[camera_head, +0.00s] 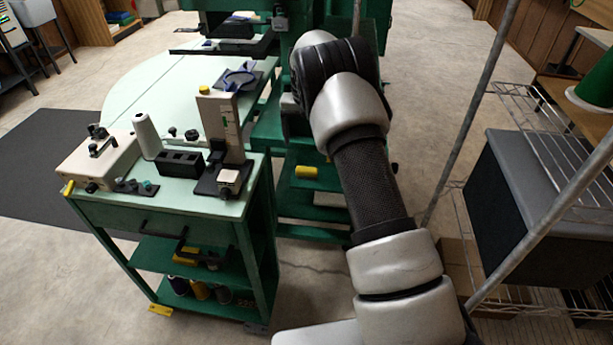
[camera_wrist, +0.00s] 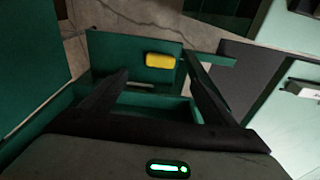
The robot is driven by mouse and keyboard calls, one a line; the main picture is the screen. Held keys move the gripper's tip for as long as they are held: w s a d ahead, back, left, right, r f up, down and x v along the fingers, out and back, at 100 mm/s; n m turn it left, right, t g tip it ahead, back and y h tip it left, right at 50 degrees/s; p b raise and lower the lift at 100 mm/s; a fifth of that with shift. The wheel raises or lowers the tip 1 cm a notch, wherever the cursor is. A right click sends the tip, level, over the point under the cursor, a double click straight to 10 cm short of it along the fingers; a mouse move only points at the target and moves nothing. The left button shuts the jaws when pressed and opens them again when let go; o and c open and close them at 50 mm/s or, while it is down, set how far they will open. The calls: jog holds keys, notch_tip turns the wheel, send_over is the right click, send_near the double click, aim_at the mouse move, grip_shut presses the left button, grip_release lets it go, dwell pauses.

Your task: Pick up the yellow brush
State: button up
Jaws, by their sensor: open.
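A small yellow block-like thing, which I take to be the yellow brush (camera_head: 306,171), lies on a green shelf (camera_head: 330,187) of the green stand, left of my arm in the head view. In the wrist view the yellow brush (camera_wrist: 160,61) sits on the green surface, its bristles not distinguishable. My gripper (camera_wrist: 155,65) is open, its two dark fingers spread to either side of the brush in the picture, with nothing held. The gap in depth between fingertips and brush is hard to judge. In the head view my gripper is hidden behind my arm.
A green cart (camera_head: 150,205) holding a white spool (camera_head: 147,136) and small devices stands to the left. A pale green rounded table (camera_head: 150,85) is behind it. A wire rack (camera_head: 550,150) with a dark bin (camera_head: 510,205) stands right. Some floor is open between cart and rack.

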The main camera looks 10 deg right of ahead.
aim_at(307, 169)
jog(key=f+b, duration=0.1)
jog(key=f, duration=0.4)
jog(key=w+f+b, duration=0.1)
jog(key=f, duration=0.4)
jog(key=w+f+b, duration=0.1)
jog(key=f, duration=0.4)
jog(key=shift+d+b, duration=0.25)
jog(key=shift+b, duration=0.05)
jog(key=c, duration=1.1)
jog(key=shift+r, duration=0.1)
notch_tip(307, 169, up, 10)
jog(key=shift+f+p, duration=0.1)
jog(key=shift+p, duration=1.1)
